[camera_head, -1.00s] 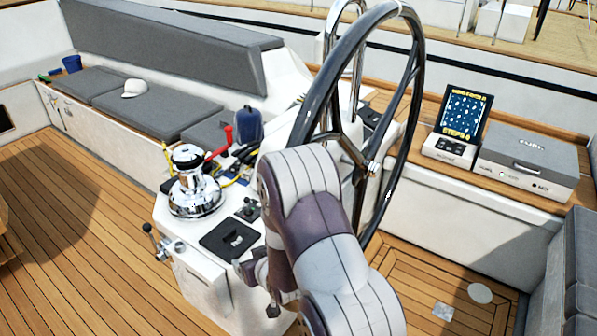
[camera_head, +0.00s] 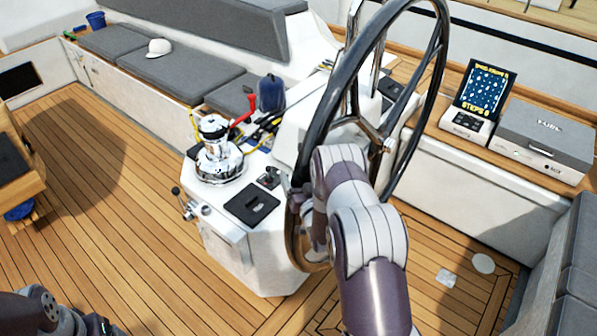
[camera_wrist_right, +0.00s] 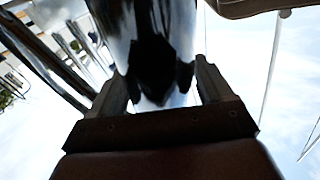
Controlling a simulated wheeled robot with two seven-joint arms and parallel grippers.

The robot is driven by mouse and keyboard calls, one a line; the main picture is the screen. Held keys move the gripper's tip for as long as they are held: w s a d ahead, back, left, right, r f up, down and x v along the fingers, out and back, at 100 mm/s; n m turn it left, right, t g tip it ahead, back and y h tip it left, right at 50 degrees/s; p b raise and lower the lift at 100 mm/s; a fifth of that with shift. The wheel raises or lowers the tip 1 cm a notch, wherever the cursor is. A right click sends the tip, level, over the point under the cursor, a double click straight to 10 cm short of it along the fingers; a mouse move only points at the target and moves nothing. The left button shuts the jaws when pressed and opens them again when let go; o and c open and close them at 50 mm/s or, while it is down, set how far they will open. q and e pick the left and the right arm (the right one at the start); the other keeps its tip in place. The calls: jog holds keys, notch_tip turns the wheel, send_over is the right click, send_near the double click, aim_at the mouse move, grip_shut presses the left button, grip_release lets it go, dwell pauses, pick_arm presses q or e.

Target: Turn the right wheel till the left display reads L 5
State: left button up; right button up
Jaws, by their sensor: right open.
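The right wheel (camera_head: 327,92) is a large dark steering wheel with metal spokes, standing upright on the white pedestal in the head view. My right arm reaches to its lower left rim, and the right gripper (camera_head: 300,197) is there, largely hidden by my arm. In the right wrist view the open fingers (camera_wrist_right: 162,80) stand on either side of a dark, shiny length of rim. Whether they touch it I cannot tell. One display (camera_head: 486,88) is at the right, with a yellow line that seems to read STEPS 0; its top line is too small to read. No "L" reading is legible.
A chrome winch (camera_head: 218,155) and a black lever panel (camera_head: 252,204) are on the pedestal, left of the wheel. A grey-lidded case (camera_head: 545,135) sits beside the display. A bench with a white cap (camera_head: 159,48) runs along the back.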

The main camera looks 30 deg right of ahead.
jog(key=shift+w, duration=0.35)
jog(key=shift+w+d+f, duration=0.1)
jog(key=shift+w+d, duration=0.05)
